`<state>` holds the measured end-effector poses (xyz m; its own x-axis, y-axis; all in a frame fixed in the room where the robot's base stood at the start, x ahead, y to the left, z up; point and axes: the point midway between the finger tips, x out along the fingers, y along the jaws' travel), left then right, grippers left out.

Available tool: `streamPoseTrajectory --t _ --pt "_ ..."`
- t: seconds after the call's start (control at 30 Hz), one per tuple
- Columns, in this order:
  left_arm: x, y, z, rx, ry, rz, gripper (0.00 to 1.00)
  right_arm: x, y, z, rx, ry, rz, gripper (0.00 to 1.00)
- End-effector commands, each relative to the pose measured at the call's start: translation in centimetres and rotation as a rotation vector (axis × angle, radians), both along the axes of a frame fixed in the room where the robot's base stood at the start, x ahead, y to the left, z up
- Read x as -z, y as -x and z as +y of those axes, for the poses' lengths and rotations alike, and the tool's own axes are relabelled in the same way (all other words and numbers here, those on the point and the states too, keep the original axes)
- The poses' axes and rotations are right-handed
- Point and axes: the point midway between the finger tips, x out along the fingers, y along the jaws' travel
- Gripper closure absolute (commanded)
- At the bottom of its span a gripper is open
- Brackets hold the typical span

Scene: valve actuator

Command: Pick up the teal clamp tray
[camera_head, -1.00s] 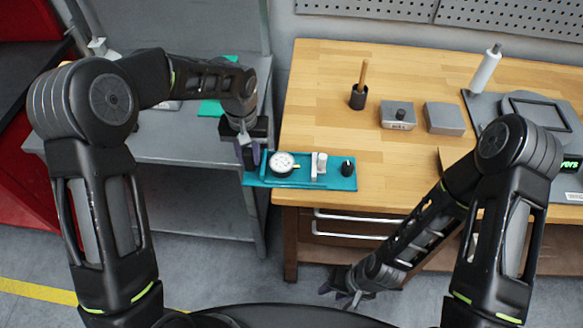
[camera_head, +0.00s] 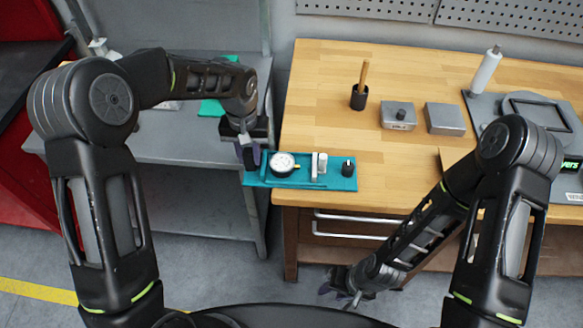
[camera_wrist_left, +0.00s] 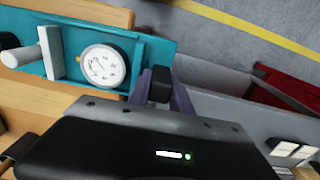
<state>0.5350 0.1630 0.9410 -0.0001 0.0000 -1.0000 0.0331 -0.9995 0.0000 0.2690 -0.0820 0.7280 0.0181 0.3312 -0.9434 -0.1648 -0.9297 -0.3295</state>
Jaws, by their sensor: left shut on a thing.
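The teal clamp tray (camera_head: 335,184) lies at the front left edge of the wooden workbench, its left end reaching out past the bench edge. It carries a round white dial gauge (camera_head: 282,165), a pale clamp post and a small black knob. My left gripper (camera_head: 250,160) is shut on the tray's left end. In the left wrist view the fingers (camera_wrist_left: 163,88) meet the end of the tray (camera_wrist_left: 150,24) beside the gauge (camera_wrist_left: 103,66). My right gripper (camera_head: 348,288) hangs low in front of the bench, away from the tray; its finger opening is too small to tell.
The wooden workbench (camera_head: 330,90) holds a brush in a black cup (camera_head: 358,96), two grey metal blocks and a grey device with a screen at the right. A grey shelf unit (camera_head: 185,147) stands at the left, separated from the bench by a gap. Another teal piece (camera_head: 213,108) lies on it.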

Motion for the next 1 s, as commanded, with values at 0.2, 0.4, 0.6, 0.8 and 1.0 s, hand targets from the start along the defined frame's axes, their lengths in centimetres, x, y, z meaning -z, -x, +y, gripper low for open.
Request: streamPoseTrajectory --t 0.2,0.4,0.6,0.8,1.0 --pt "-0.2 -0.1 0.0 0.000 0.001 -0.003 1.00 0.0 0.0 0.0 0.000 0.000 0.000 0.64" --pt "-1.8 -0.1 -0.1 0.000 0.002 -0.005 1.00 0.0 0.0 0.0 0.000 0.000 0.000 0.64" --pt "-5.4 -0.2 0.0 0.000 0.002 -0.007 1.00 0.0 0.0 0.0 0.000 0.000 0.000 0.64" --pt "-8.8 -0.1 -0.1 -0.001 0.002 -0.006 1.00 0.0 0.0 0.0 0.000 0.000 0.000 0.64" --pt "-10.1 -0.1 0.0 0.000 0.001 -0.002 1.00 0.0 0.0 0.0 0.000 0.000 0.000 0.64"
